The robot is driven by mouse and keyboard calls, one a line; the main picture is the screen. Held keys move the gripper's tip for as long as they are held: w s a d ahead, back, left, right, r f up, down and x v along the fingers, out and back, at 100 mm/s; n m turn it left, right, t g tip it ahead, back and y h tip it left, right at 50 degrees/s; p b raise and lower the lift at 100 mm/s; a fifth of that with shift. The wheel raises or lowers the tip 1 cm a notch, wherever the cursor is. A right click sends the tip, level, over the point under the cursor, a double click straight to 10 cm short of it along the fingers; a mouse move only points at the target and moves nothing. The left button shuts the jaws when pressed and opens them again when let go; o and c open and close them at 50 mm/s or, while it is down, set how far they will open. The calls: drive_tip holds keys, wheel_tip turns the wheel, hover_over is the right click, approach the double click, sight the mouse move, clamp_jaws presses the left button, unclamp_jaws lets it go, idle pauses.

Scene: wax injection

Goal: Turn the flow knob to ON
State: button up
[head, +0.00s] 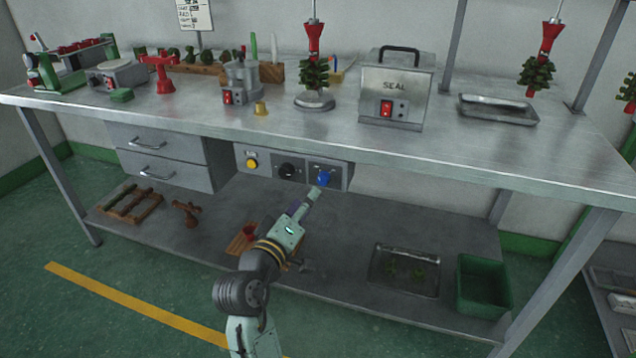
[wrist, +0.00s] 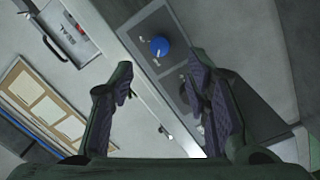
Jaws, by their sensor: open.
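A control panel (head: 238,160) hangs under the front edge of the steel bench. It carries a yellow button (head: 252,163), a black knob (head: 288,171) and a blue knob (head: 323,179). Their labels are too small to read, so which is the flow knob cannot be told. My gripper (head: 314,194) is just below and in front of the blue knob. In the wrist view my gripper (wrist: 161,68) is open and empty. There the blue knob (wrist: 159,46) shows beyond the gap between the fingertips, apart from both. The right finger covers part of the panel.
The steel bench top (head: 200,108) overhangs the panel. Drawers (head: 150,140) stand to its left. On the bench are a SEAL box (head: 396,95), a brass cup (head: 261,108) and wax trees. The lower shelf holds a green bin (head: 485,290) and a tray (head: 403,270).

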sight(320, 180)
drive_tip(key=x, duration=0.8)
drive_tip(key=shift+a, duration=0.1)
drive_tip(key=shift+s, duration=0.1)
drive_tip(key=shift+c, duration=0.3)
clamp_jaws()
